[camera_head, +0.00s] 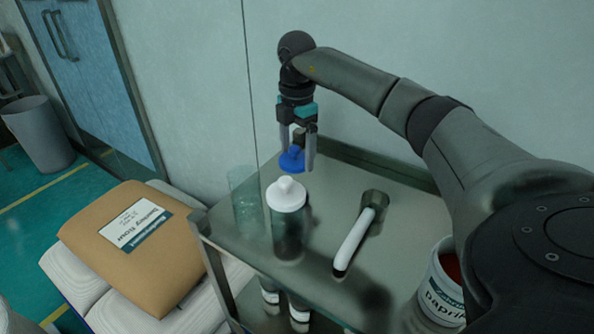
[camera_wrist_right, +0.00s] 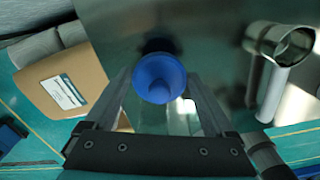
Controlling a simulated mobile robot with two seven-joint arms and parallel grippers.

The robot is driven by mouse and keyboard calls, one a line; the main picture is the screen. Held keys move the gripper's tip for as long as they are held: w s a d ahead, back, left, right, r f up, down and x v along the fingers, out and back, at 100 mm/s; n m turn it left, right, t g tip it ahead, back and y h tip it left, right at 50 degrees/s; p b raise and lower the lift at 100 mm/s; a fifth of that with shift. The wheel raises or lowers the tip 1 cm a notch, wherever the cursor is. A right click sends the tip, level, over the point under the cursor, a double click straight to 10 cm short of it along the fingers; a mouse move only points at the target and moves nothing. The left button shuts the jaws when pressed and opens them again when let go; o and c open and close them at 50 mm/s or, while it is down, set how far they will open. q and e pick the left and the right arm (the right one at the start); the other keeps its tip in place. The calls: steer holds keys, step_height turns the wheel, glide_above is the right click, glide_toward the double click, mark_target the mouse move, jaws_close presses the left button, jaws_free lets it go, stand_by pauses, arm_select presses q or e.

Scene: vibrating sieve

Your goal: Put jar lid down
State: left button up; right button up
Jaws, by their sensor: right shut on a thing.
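My right gripper (camera_head: 298,153) is shut on a blue jar lid (camera_head: 292,161), held above the back part of the metal cart top. In the right wrist view the blue lid (camera_wrist_right: 158,80) sits between the two fingers, with a dark shadow on the surface behind it. A clear glass jar (camera_head: 243,193) without a lid stands at the cart's left edge. A second glass jar (camera_head: 287,237) with a white lid (camera_head: 286,193) stands in front of the gripper. My left gripper is not in view.
A metal scoop with a white handle (camera_head: 354,243) lies right of the jars. A paprika tub (camera_head: 443,285) stands farther right. A brown flour bag (camera_head: 133,246) lies on white sacks at left. The wall is close behind the cart (camera_head: 330,190).

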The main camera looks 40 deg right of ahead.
mark_target(297, 158)
steer(key=shift+f+b, duration=0.35)
steer(key=shift+f, duration=1.95)
steer(key=shift+f, duration=0.1)
steer(key=o, duration=1)
step_height(297, 158, up, 12)
steer(key=shift+r+p, duration=0.15)
steer(key=shift+p, duration=0.9)
